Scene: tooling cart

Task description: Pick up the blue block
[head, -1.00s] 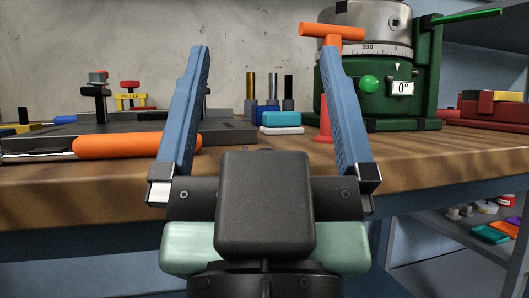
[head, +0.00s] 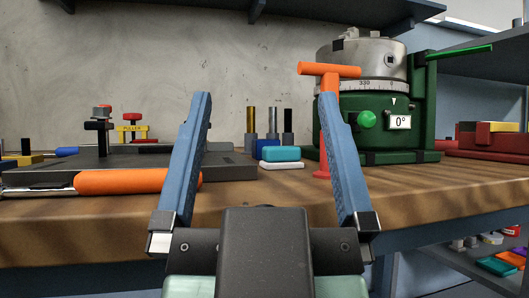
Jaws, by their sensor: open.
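A small bright-blue block (head: 281,153) lies on the wooden bench, with a flat white piece (head: 281,165) at its foot. A darker blue piece (head: 264,147) shows just behind its left side; I cannot tell whether they touch. My gripper (head: 265,98) is in the foreground, its two blue fingers spread wide and pointing up and forward in the picture. Nothing is between the fingers. The bright-blue block shows in the gap between them, right of the middle, apart from both fingers and farther off.
An orange T-handled tool (head: 327,72) stands behind my right finger, beside the green rotary table (head: 375,130). An orange-handled tool (head: 125,181) lies at the left near a dark plate (head: 120,165). Several upright pins (head: 272,122) stand behind the block.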

